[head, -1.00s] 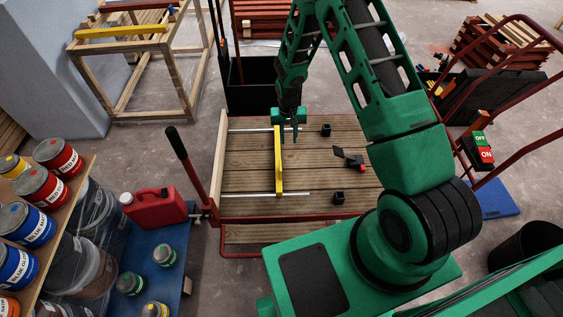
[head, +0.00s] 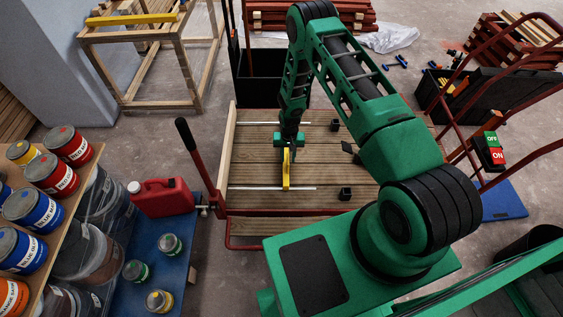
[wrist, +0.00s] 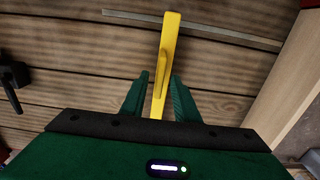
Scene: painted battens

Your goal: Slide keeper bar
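The yellow keeper bar (head: 286,178) lies across two thin silver rails on the slatted wooden deck of the cart. In the wrist view the bar (wrist: 170,40) runs away from me, its far end over one rail (wrist: 205,34), with a raised yellow grip along its middle. My gripper (head: 287,146) points down over the bar and hides its far part in the head view. In the wrist view its green fingers (wrist: 160,84) stand apart on either side of the bar, with gaps showing. The near rail (head: 258,188) shows in the head view.
Black blocks (head: 346,193) sit on the deck right of the bar. A red lever (head: 197,160) rises at the deck's left. A red jerrycan (head: 163,197) and paint cans (head: 41,213) stand at left. Another yellow bar (head: 132,19) lies on a wooden frame.

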